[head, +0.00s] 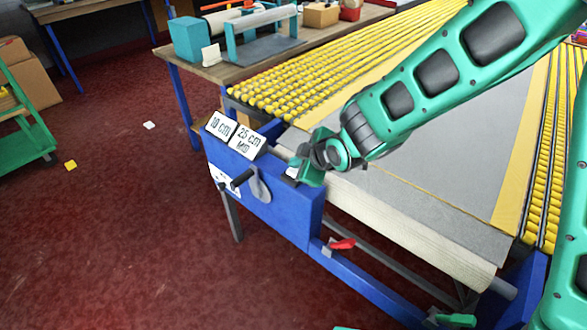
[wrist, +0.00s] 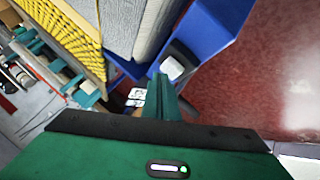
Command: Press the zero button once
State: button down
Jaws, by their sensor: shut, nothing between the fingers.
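A pale button (head: 292,172) in a dark housing sits on top of the blue box (head: 285,205) at the machine's front corner. It also shows in the wrist view (wrist: 172,68), just beyond my fingertips; any marking on it is too small to read. My gripper (head: 303,175) is shut and empty, right beside the button in the head view. In the wrist view my closed green fingers (wrist: 160,82) point toward it. I cannot tell whether they touch it. Part of the button is hidden by the gripper in the head view.
Two white signs, 18 cm (head: 219,126) and 25 cm (head: 247,140), stand left of my gripper. A grey crank (head: 259,186) juts from the box front. A red lever (head: 343,244) is lower down. The rug roll (head: 420,225) lies along the machine's edge. The red floor at left is mostly free.

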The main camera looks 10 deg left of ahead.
jog(key=shift+f, duration=0.65)
dwell(0.5)
jog(key=shift+r, duration=1.1)
jog(key=shift+r, duration=0.1)
jog(key=shift+r, duration=2.4)
